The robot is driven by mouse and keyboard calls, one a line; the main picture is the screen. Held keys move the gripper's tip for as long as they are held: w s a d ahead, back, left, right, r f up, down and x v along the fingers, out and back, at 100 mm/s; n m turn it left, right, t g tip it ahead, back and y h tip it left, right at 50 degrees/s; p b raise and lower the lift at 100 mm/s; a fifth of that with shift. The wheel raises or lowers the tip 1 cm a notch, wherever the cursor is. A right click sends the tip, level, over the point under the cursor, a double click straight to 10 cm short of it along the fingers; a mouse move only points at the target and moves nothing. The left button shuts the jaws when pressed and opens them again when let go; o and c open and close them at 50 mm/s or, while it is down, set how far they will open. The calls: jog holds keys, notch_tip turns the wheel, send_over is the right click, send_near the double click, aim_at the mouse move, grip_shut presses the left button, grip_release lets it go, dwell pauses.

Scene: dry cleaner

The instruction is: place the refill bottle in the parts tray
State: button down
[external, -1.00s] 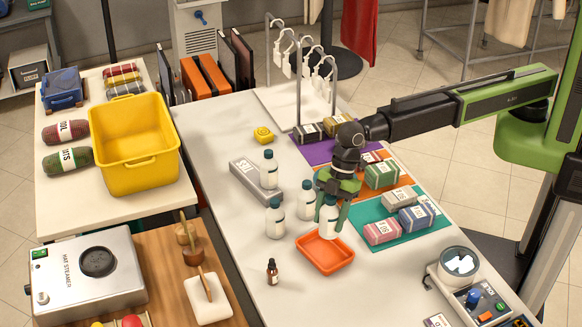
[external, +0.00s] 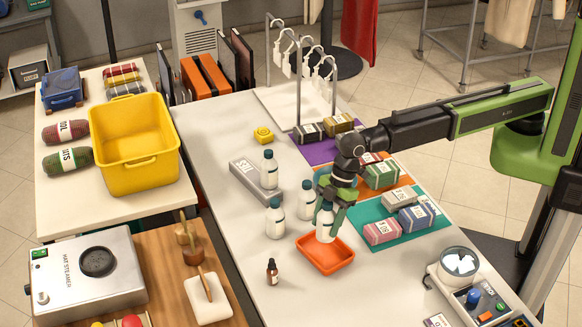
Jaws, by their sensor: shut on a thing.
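A white refill bottle (external: 325,222) is held upright in my gripper (external: 331,208), which is shut on it. The bottle is over the back part of the orange parts tray (external: 341,268); I cannot tell whether its base touches the tray floor. The fingers cover part of the bottle's top. Other white bottles with dark caps stand close by: one (external: 275,218) left of the tray, one (external: 306,200) behind it, and one (external: 269,170) further back by a grey block.
A small brown dropper bottle (external: 272,271) stands left of the tray. Wrapped bundles lie on a teal mat (external: 373,213) to the right, close to my gripper. A yellow tape roll (external: 263,135) lies further back. The white table is clear in front of the tray.

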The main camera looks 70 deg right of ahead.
aim_at(325, 242)
jog(key=shift+s+a+f, duration=0.25)
jog(key=shift+a+f, duration=0.35)
jog(key=shift+a, duration=0.35)
notch_tip(325, 242, down, 4)
jog(key=b, duration=0.4)
jog(key=shift+f+b, duration=0.2)
jog(key=shift+b, duration=0.15)
jog(key=shift+r, duration=0.3)
jog(key=shift+f, duration=0.2)
jog(key=c, duration=0.6)
grip_release()
